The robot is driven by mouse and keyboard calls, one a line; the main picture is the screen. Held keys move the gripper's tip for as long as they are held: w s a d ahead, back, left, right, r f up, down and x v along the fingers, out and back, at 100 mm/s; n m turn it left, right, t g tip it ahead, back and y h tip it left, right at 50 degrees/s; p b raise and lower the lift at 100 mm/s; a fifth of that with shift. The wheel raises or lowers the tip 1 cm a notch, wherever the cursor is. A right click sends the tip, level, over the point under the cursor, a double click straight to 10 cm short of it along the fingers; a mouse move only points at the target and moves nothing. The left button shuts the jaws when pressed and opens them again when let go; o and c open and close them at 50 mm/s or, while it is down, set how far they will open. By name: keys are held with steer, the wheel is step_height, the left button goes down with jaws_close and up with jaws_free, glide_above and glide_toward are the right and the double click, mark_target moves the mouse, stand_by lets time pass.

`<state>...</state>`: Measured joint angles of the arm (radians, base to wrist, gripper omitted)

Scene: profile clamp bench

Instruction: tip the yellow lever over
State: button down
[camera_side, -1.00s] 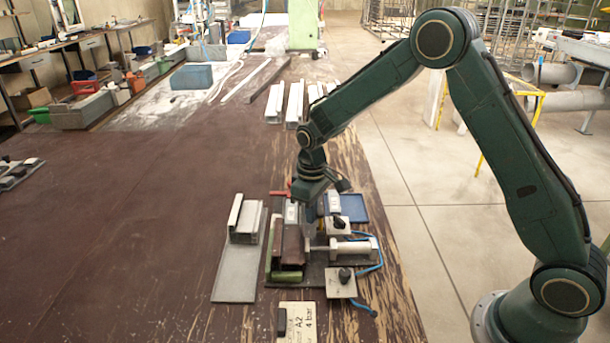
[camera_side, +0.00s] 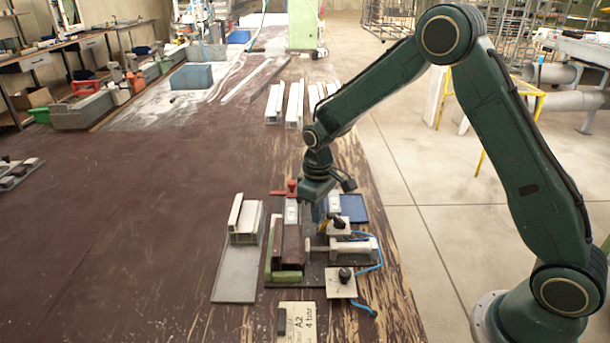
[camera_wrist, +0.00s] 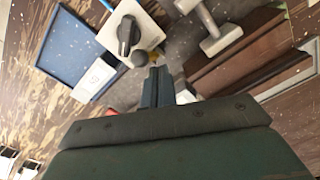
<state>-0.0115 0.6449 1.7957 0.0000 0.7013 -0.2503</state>
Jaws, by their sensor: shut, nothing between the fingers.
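The yellow lever (camera_side: 323,225) shows as a small yellow patch beside the white valve box with a black knob (camera_side: 338,227). Most of it is hidden. In the wrist view a bit of yellow (camera_wrist: 158,48) shows just beyond my fingertips, next to the black knob. My gripper (camera_side: 318,216) is shut and empty, pointing down close by the lever. The shut fingers also show in the wrist view (camera_wrist: 157,73). I cannot tell whether they touch the lever. The brown profile (camera_side: 291,245) lies in the clamp fixture to the left of my gripper.
A clamp cylinder (camera_side: 350,248) lies in front of my gripper, with a second valve box (camera_side: 340,283) nearer the camera. A red handle (camera_side: 284,190) stands behind left. A blue tray (camera_side: 353,208) is at the right.

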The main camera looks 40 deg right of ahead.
steer(key=shift+r, duration=0.1)
step_height(320, 180, up, 7)
steer(key=shift+w+a, duration=0.35)
steer(key=shift+a, duration=0.05)
stand_by(0.7)
steer(key=s+r+m+t, duration=0.1)
steer(key=s+r+t, duration=0.2)
steer(key=s+r, duration=1.1)
steer(key=s+d+r+m+t, duration=0.1)
steer(key=s+m+t, duration=0.1)
steer(key=s, duration=1.3)
steer(key=shift+s+d+r+t, duration=0.15)
steer(key=shift+s+r+t, duration=0.15)
steer(key=shift+s+r, duration=0.05)
